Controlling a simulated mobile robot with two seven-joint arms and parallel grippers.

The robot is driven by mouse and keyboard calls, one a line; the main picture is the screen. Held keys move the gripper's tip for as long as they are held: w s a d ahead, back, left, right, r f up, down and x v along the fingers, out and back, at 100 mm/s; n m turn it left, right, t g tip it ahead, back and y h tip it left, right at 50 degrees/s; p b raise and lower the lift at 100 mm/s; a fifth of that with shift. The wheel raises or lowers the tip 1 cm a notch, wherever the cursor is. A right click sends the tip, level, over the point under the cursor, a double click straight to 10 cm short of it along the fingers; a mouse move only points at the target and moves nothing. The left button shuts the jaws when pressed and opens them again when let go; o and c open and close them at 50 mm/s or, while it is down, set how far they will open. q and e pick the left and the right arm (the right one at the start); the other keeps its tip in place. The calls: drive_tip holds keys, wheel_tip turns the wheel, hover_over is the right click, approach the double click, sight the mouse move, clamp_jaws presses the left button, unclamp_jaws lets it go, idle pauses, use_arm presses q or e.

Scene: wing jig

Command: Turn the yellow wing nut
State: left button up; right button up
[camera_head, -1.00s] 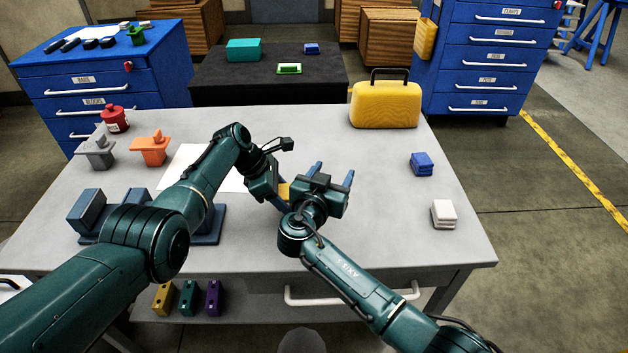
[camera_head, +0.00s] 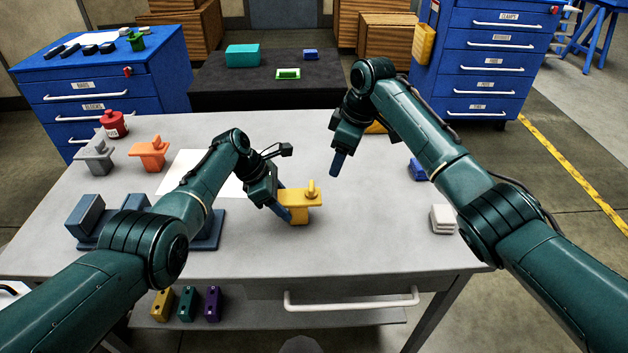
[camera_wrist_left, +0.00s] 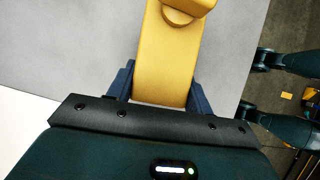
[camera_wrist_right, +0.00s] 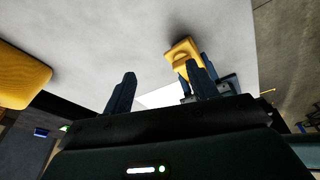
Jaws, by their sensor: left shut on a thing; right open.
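The yellow wing nut (camera_head: 311,188) stands on top of a yellow block (camera_head: 292,197) with a flat plate, near the table's middle. In the left wrist view the block (camera_wrist_left: 168,62) fills the middle, and the nut (camera_wrist_left: 187,8) is cut off at the top edge. My left gripper (camera_head: 282,204) is shut on the block from its left side; its fingers lie along both sides. My right gripper (camera_head: 338,165) is open and empty, up and to the right of the block, apart from it. The right wrist view shows the block (camera_wrist_right: 181,50) beyond its fingers.
A blue-grey fixture (camera_head: 88,222) stands behind my left arm. A yellow case (camera_wrist_right: 20,78) is close by my right gripper.

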sight(312, 185)
wheel_tip(312, 185, up, 4)
drive_tip(key=a+n+g+y, duration=0.1)
drive_tip(key=n+y, duration=0.1)
drive_tip(key=n, duration=0.1)
drive_tip(key=x, duration=0.8)
drive_tip(key=s+x, duration=0.1)
drive_tip(key=x, duration=0.3)
drive_tip(key=shift+s+a, duration=0.1)
drive_tip(key=shift+a, duration=0.15)
drive_tip(key=shift+r+n, duration=0.1)
drive_tip(key=shift+n, duration=0.2)
drive_tip(key=c, duration=1)
